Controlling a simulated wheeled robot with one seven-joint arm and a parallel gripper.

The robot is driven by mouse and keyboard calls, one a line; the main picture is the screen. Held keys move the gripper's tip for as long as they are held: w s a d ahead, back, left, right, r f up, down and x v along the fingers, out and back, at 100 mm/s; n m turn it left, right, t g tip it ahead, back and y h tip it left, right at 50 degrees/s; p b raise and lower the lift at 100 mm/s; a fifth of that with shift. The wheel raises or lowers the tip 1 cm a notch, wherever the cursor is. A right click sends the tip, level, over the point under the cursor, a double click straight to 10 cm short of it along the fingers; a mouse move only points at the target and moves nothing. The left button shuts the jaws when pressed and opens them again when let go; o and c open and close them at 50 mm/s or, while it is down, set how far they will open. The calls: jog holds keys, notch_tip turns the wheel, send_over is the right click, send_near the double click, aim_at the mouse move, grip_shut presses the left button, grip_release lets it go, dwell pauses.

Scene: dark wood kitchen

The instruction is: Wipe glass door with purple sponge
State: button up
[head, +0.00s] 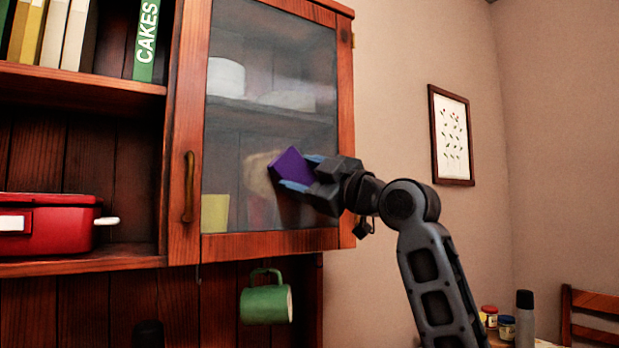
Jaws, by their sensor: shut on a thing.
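The purple sponge (290,163) is held in front of the lower right part of the glass door. My gripper (306,172) is shut on it, with blue fingertips on either side. The sponge is tilted and appears to be at the glass; I cannot tell whether it touches. The glass door (232,150) is a grey, hazy pane in a reddish wood frame, and it looks closed. Whitish smears show on the pane. My gripper and the sponge hide part of its lower right area.
A brass handle (188,187) sits on the door's left frame. A green mug (266,303) hangs below the cabinet. A red pot (52,225) and several books (62,32) stand on open shelves at left. A framed picture (451,136) hangs on the right wall.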

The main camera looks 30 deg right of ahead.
jog(key=shift+w+a+p, duration=0.1)
jog(key=shift+a+p, duration=0.45)
jog(key=shift+a, duration=4.1)
jog(key=shift+a+r+p, duration=0.1)
jog(key=shift+r+p, duration=0.5)
jog(key=shift+r, duration=0.2)
jog(key=shift+d+f+b, duration=0.1)
jog(key=shift+d+b, duration=1.2)
jog(key=shift+d, duration=4.15)
jog(key=s, duration=0.6)
jog(key=shift+s, duration=0.15)
jog(key=shift+s+a+b, duration=0.1)
jog(key=shift+s+b, duration=0.25)
jog(key=shift+s, duration=1.1)
